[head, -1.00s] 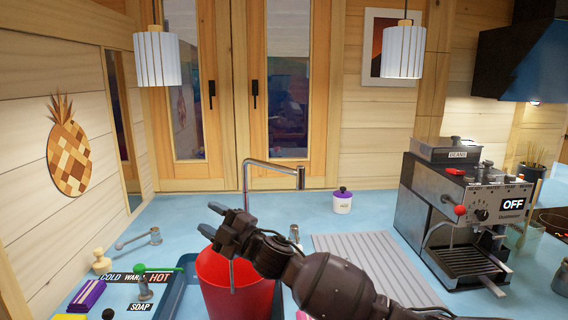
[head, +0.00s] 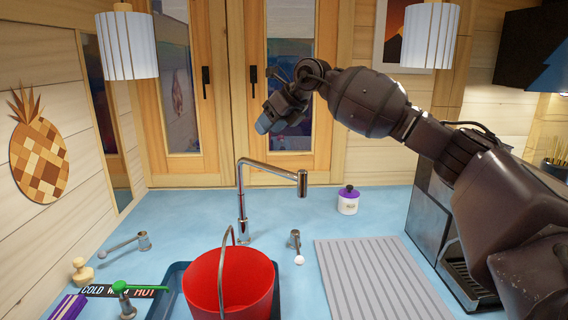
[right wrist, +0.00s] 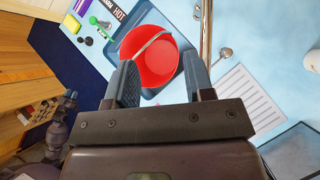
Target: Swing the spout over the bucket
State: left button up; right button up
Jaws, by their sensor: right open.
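The chrome spout (head: 272,170) rises behind the sink and its arm reaches to the right. Its downturned outlet hangs behind and right of the red bucket (head: 215,290). The bucket stands upright in the blue sink (head: 172,303), its thin handle raised. My right gripper (head: 270,102) is open and empty, high above the spout and apart from it. In the right wrist view its open fingers (right wrist: 158,62) show in front of the bucket (right wrist: 165,72), with the spout (right wrist: 206,35) just beyond the right finger. A dark arm part at that view's left may be my left gripper, too unclear to tell.
A short lever (head: 295,243) stands right of the spout base, another lever (head: 128,244) to the left. A green-topped tap (head: 122,288) is left of the sink. A ribbed mat (head: 365,280), a purple-lidded jar (head: 348,202) and a coffee machine (head: 430,225) are right.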

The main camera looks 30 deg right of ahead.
jog(key=s+d+f+g+h, duration=0.2)
jog(key=d+f+g+h, duration=0.1)
jog(key=d, duration=0.2)
jog(key=shift+m, duration=0.3)
jog(key=x, duration=0.3)
jog(key=p+x, duration=0.1)
jog(key=x, duration=0.3)
jog(key=p+x, duration=0.1)
jog(key=x, duration=0.3)
jog(key=shift+d, duration=0.4)
grip_shut()
